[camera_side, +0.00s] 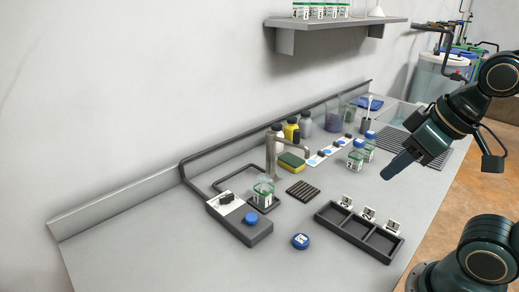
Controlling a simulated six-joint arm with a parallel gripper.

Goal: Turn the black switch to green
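The black switch (227,197) sits on a white plate at the back left end of a dark grey control box (245,230) on the bench. Its coloured markings are too small to make out, so I cannot tell which way it points. A blue round button (251,218) is on the same box, in front of the switch. My gripper (386,174) hangs above the right part of the bench, well to the right of the box and apart from everything. Its fingers overlap from this side, so I cannot tell whether they are open or shut.
A jar (263,190) stands under a tap (272,155) beside the box. A blue lid (301,241) and a black three-bay tray (360,232) lie to the right. Sponge (291,162), bottles and jars stand behind. The bench's front left is clear.

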